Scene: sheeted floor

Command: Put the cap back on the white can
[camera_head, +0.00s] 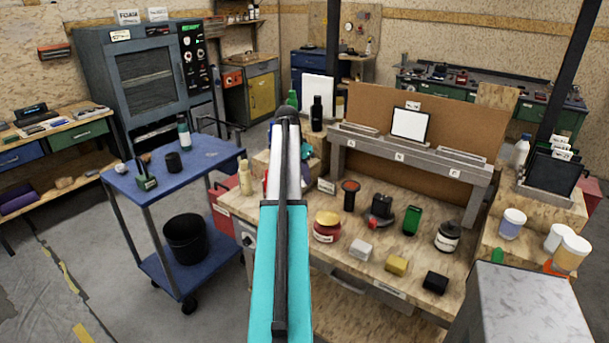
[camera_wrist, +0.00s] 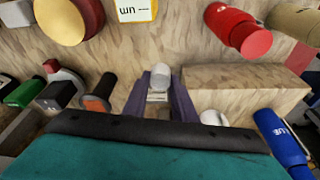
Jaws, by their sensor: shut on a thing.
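My gripper (camera_wrist: 160,88) is in the wrist view, its two dark purple fingers shut on a small white rounded piece, seemingly the cap (camera_wrist: 161,76). The cap is held over the light wooden bench top; I cannot tell its exact height. A white rounded object (camera_wrist: 213,118) is partly visible to the right of the fingers, cut off by my own wrist; I cannot tell whether it is the white can. In the head view my arm hides the gripper and the cap.
A red bottle (camera_wrist: 238,30) and a blue can (camera_wrist: 283,142) lie to the gripper's right. A blue cart (camera_head: 200,165) stands left.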

